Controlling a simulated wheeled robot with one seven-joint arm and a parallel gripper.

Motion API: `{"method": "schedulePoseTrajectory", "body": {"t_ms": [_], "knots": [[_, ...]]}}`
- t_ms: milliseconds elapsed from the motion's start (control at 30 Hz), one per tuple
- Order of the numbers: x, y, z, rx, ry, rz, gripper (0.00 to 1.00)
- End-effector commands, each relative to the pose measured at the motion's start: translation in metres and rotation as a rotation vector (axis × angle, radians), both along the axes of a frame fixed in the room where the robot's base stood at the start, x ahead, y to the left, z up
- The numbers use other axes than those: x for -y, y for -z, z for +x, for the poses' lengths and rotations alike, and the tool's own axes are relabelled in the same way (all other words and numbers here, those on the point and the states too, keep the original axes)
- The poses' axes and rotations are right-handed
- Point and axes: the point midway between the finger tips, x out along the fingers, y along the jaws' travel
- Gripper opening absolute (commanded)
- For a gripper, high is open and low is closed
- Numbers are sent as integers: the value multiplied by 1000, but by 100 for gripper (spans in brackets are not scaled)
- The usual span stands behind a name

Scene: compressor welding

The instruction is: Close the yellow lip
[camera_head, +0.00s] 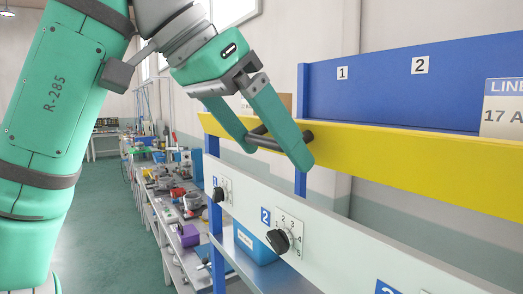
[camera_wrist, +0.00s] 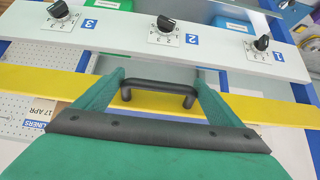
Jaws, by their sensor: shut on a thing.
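The yellow lip (camera_head: 420,163) is a long yellow board along the front of the blue upper shelf. It also shows as a yellow band in the wrist view (camera_wrist: 30,80). Its black bar handle (camera_wrist: 160,85) stands out from the board. My gripper (camera_head: 277,152) is at the left part of the lip in the head view, with its two green fingers shut on the handle, one at each side. In the wrist view my gripper (camera_wrist: 160,80) spans the handle. The lip's far right end is outside the head view.
Below the lip runs a white panel (camera_head: 350,262) with black knobs (camera_head: 278,241) and number labels. Behind the lip are a blue backboard (camera_head: 390,85), a cardboard box and a date sign (camera_head: 502,108). A cluttered workbench (camera_head: 175,200) stands at left; the green floor (camera_head: 105,215) is clear.

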Motion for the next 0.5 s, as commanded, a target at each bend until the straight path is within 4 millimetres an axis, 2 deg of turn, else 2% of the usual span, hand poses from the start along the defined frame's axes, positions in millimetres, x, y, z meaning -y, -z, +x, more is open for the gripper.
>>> {"method": "schedulePoseTrajectory", "body": {"t_ms": [500], "knots": [[8,-11,3,-119,5,169,67]]}}
